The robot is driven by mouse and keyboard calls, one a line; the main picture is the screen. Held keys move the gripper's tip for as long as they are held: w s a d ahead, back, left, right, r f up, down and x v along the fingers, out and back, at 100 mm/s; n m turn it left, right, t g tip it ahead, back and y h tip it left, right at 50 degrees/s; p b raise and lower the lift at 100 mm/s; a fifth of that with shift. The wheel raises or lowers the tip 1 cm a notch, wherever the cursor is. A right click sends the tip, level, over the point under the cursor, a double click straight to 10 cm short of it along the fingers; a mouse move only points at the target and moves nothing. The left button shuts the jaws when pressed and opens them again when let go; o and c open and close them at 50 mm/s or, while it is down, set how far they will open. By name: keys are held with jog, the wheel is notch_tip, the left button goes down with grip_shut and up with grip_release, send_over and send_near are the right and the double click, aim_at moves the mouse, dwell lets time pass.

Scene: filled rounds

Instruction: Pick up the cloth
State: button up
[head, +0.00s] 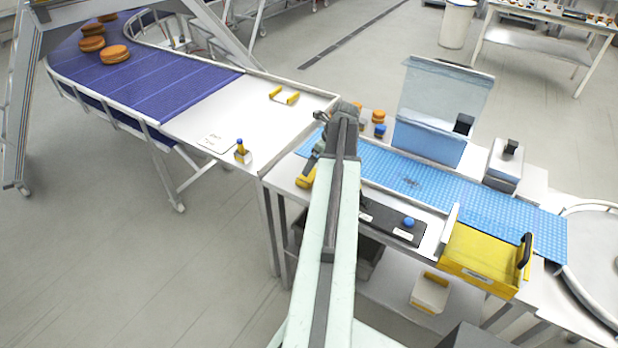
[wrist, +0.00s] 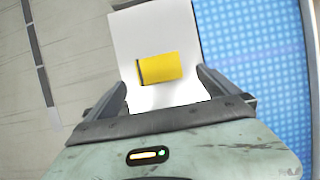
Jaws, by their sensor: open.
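A small yellow rectangle with a dark left edge, which looks like the folded cloth (wrist: 160,67), lies on a white surface (wrist: 146,25) in the wrist view. In the head view a yellow piece (head: 305,178), probably the same cloth, shows at the left end of the bench, partly hidden by my arm. My gripper (wrist: 163,80) is open, with one finger on each side of the lower part of the cloth in the picture. Nothing is held. The height of the fingers above the cloth is unclear. In the head view my gripper is mostly hidden behind my arm.
A blue textured belt (head: 480,208) runs right of the cloth. A dark tray (head: 385,219), a yellow bin (head: 470,262) and a clear upright screen (head: 440,95) stand along the bench. A white table (head: 215,120) adjoins the blue conveyor (head: 150,80) with several orange rounds.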

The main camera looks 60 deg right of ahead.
jog(key=b+x, duration=0.7)
jog(key=x, duration=0.1)
jog(key=shift+w+a+f+b, duration=0.1)
jog(key=shift+a+b, duration=0.15)
jog(key=shift+b, duration=0.05)
jog(key=c, duration=1.2)
jog(key=shift+r+p, duration=0.3)
jog(key=shift+r+p, duration=0.65)
jog(key=p+v, duration=0.2)
jog(key=shift+d+r, duration=0.25)
jog(key=shift+r, duration=0.05)
jog(key=s+d, duration=0.2)
jog(key=s, duration=0.2)
jog(key=s+d+p, duration=0.1)
jog(key=s+d, duration=0.2)
jog(key=s, duration=0.1)
jog(key=s+d+r, duration=0.1)
jog(key=s+d, duration=0.2)
jog(key=s, duration=0.1)
jog(key=shift+s+d, duration=0.2)
jog(key=shift+s, duration=0.1)
